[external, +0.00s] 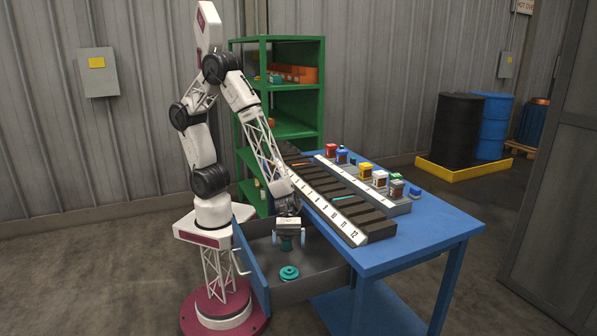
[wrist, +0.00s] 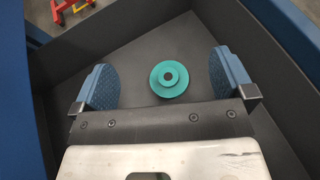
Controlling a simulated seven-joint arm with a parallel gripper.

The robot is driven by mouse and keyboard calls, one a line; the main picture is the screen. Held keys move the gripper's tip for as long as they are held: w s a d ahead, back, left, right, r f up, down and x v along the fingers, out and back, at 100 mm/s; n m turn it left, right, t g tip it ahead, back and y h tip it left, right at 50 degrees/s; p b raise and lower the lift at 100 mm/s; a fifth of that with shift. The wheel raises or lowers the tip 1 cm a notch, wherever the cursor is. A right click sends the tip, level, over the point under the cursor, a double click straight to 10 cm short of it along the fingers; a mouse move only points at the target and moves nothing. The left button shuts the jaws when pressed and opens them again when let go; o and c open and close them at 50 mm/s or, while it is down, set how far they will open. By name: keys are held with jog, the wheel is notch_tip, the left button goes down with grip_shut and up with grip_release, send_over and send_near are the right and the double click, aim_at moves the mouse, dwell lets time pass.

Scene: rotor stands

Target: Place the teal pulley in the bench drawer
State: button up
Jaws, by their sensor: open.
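The teal pulley (external: 289,272) lies on the floor of the open bench drawer (external: 318,284). In the wrist view the pulley (wrist: 169,79) sits flat with its hub up on the dark drawer floor (wrist: 140,50). My gripper (external: 289,240) is over the drawer, above the pulley and apart from it. In the wrist view my gripper (wrist: 163,82) is open, with its two blue fingers wide apart on either side of the pulley and nothing held between them.
The blue bench (external: 430,238) bears a numbered rack (external: 345,228) and a second rack with several coloured parts (external: 380,179). A green shelf (external: 282,41) stands behind. Drawer floor around the pulley is clear.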

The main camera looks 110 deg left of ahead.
jog(key=s+a+r+m+g+y, duration=0.1)
jog(key=s+a+r+m+g, duration=0.15)
jog(key=s+r+m, duration=0.45)
jog(key=s+a+r+m+g+y, duration=0.2)
jog(key=a+r+m, duration=0.25)
jog(key=r, duration=0.45)
jog(key=s+a+r+m+t+y, duration=0.1)
jog(key=s+a+r+m+y, duration=0.3)
jog(key=s+a+r+m, duration=0.1)
jog(key=s+a+r+m+y, duration=0.5)
jog(key=s+a, duration=0.4)
jog(key=a, duration=0.3)
jog(key=shift+s+r+m+t+y, duration=0.15)
jog(key=shift+r+m+t+y, duration=0.2)
jog(key=shift+r+m, duration=0.45)
jog(key=shift+a, duration=0.1)
